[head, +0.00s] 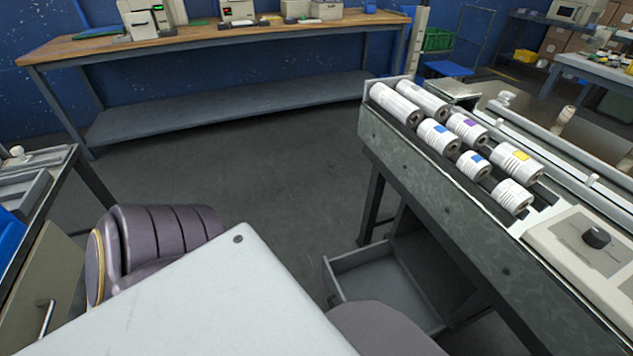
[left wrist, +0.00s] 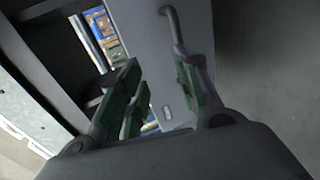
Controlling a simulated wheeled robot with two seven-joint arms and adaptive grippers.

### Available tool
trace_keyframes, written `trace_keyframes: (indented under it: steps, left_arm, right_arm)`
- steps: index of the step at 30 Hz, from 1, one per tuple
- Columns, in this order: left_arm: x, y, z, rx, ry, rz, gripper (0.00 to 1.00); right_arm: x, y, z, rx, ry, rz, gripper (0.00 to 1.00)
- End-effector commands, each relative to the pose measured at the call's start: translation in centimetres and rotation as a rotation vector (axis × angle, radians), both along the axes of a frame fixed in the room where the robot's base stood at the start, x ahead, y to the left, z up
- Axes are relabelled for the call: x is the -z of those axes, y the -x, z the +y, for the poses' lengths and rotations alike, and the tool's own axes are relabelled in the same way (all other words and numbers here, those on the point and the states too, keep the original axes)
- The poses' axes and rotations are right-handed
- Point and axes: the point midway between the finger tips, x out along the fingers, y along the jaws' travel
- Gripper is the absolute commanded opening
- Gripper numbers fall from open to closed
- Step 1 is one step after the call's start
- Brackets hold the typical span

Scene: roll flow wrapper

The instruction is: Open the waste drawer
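A grey drawer (head: 385,287) under the roll machine at right stands pulled out in the head view. Its inside looks empty, and a rounded dark part of mine covers its near end. In the left wrist view, a light grey panel (left wrist: 152,40) carries a bent bar handle (left wrist: 176,30). My left gripper (left wrist: 163,92) has its green-padded fingers spread apart. The handle's lower end meets or passes behind the right finger; I cannot tell if they touch. Neither gripper shows in the head view, and my right gripper is in no view.
The wrapper machine (head: 430,185) holds several white rolls (head: 438,136) on top. A cabinet with a metal handle (head: 46,318) stands at far left. A long workbench (head: 230,45) lines the back wall. The floor (head: 260,170) between is clear.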

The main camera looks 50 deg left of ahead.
Motion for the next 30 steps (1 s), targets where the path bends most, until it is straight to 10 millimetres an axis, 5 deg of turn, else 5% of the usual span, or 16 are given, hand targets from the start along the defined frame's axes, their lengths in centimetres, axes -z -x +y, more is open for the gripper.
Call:
trace_keyframes:
  steps: [30]
  left_arm:
    - [-0.9, 4.0, 1.4, 0.0, 0.0, 0.001, 0.34]
  right_arm:
    - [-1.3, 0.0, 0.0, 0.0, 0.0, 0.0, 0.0]
